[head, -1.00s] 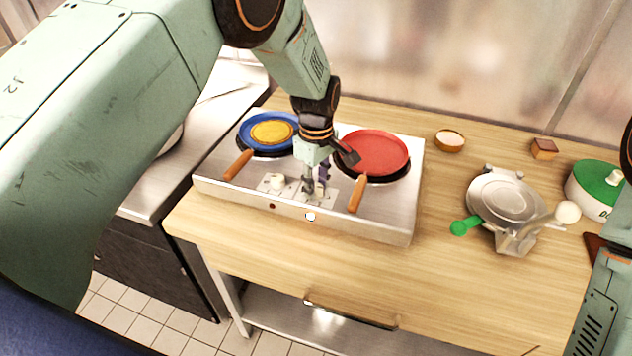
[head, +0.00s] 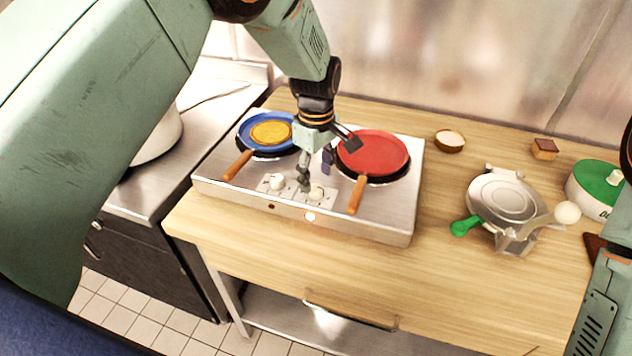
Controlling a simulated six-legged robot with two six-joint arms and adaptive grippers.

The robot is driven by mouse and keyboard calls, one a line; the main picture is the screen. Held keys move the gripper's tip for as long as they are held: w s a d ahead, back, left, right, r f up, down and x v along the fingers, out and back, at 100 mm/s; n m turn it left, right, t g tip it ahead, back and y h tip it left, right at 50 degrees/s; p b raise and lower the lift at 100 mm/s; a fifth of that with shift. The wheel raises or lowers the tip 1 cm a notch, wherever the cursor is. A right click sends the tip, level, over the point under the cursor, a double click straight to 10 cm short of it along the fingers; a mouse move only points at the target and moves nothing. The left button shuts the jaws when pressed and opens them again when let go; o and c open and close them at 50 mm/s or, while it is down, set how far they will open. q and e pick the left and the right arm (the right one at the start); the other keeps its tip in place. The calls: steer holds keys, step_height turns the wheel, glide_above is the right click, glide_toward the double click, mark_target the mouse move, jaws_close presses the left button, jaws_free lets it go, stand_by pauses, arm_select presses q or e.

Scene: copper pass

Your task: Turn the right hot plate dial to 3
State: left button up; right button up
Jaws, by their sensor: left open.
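The steel hot plate (head: 390,226) stands on the wooden counter. Its right dial (head: 316,193) is a cream knob on the front panel, beside the left dial (head: 277,182). Dial markings are too small to read. My left gripper (head: 308,184) is open and points down just behind and left of the right dial, its fingers near the knob but not around it. Whether a finger touches the knob, I cannot tell. A red pan (head: 375,152) sits on the right plate and a blue pan (head: 290,120) on the left one. My right gripper is out of view.
Orange pan handles (head: 357,195) and (head: 238,165) reach forward on both sides of the dials. A waffle iron (head: 505,200) with a green handle, a small bowl (head: 450,141) and a green-lidded pot (head: 598,185) stand to the right. The counter's front strip is clear.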

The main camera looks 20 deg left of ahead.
mark_target(316, 187)
arm_select(q)
step_height(316, 187, up, 8)
steer(key=shift+r, duration=0.25)
steer(key=shift+s, duration=0.15)
